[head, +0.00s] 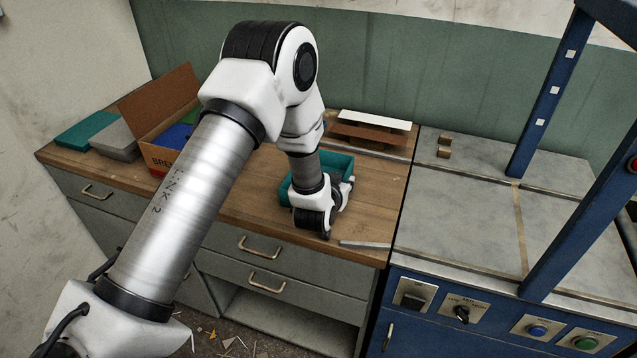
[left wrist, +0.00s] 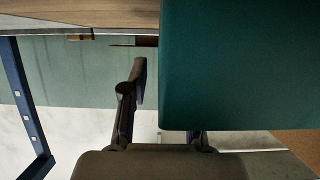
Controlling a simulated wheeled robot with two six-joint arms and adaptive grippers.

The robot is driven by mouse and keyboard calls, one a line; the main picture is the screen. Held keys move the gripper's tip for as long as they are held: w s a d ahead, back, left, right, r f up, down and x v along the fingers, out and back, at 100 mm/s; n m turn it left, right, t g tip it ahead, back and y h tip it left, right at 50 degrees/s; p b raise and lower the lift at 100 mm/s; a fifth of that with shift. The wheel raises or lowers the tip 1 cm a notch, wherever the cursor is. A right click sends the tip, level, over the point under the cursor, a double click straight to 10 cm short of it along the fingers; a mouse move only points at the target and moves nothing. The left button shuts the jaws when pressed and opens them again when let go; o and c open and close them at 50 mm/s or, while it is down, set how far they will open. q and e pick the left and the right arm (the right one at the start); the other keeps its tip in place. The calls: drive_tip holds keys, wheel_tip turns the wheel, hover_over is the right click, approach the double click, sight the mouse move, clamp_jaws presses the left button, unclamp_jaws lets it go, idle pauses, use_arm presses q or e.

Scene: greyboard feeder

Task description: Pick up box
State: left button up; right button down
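A teal open box (head: 337,162) sits on the wooden worktop, partly hidden behind my left arm. My left gripper (head: 336,203) is low over the worktop at the near right part of this box. In the left wrist view the teal box (left wrist: 240,65) fills the upper right, very close. One finger of my left gripper (left wrist: 160,95) shows free to the left of the box, with a narrow gap. The other finger is mostly hidden behind the teal wall, with only its base showing. The fingers look spread. My right gripper is not in view.
A cardboard box (head: 163,158) with its flap up holds blue and green items at the left. Grey and teal blocks lie beside it. A white-topped stack (head: 375,121) stands behind the teal box. A flat metal strip (head: 365,244) lies near the front edge. Blue framework stands right.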

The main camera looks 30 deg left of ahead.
use_arm(q)
clamp_jaws()
